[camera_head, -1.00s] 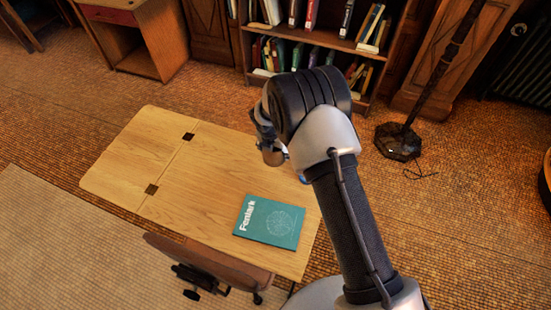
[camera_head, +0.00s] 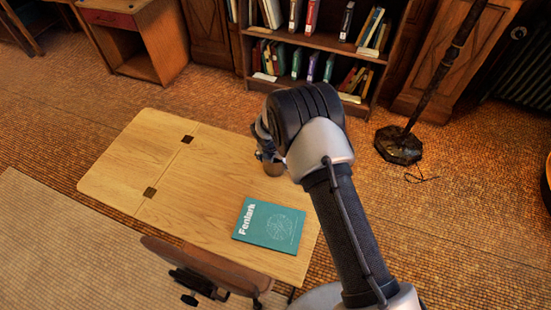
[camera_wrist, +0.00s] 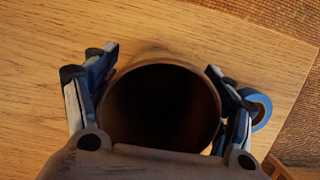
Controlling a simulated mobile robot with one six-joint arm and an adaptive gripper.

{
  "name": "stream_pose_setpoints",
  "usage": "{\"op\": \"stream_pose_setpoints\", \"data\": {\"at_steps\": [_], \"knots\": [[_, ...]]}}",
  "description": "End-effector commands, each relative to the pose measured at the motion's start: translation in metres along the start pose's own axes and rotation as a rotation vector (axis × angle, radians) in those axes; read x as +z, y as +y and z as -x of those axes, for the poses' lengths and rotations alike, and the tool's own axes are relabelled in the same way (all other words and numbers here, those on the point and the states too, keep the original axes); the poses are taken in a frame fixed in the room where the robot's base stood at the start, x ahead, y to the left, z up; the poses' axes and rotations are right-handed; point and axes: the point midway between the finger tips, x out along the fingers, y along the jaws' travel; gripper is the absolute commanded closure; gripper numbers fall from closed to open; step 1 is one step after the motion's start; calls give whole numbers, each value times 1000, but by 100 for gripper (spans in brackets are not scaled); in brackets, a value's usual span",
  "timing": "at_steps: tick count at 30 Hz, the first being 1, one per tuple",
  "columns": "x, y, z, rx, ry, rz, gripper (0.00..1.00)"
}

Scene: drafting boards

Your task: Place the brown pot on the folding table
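The brown pot (camera_wrist: 160,68) fills the middle of the wrist view, its dark round opening facing the camera. My gripper (camera_wrist: 162,85) has one finger against each side of it and appears shut on it. In the head view the pot (camera_head: 273,168) shows partly below my gripper (camera_head: 266,150), over the right part of the folding table (camera_head: 190,205). The table is pale wood with dark hinges. I cannot tell whether the pot's base touches the tabletop.
A teal book (camera_head: 269,226) lies on the table near its front right. A blue ring (camera_wrist: 259,108) shows beside the right finger. A brown chair (camera_head: 205,265) stands at the front edge. A bookshelf (camera_head: 310,40) and a lamp base (camera_head: 398,146) are behind. The table's left half is clear.

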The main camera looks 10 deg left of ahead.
Motion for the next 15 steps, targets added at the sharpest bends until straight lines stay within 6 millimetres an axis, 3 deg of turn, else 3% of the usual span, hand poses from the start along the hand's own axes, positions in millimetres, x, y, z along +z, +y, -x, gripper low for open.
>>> {"op": "stream_pose_setpoints", "data": {"at_steps": [15], "knots": [[2, 0, 6, 0, -1, 0, 14]]}}
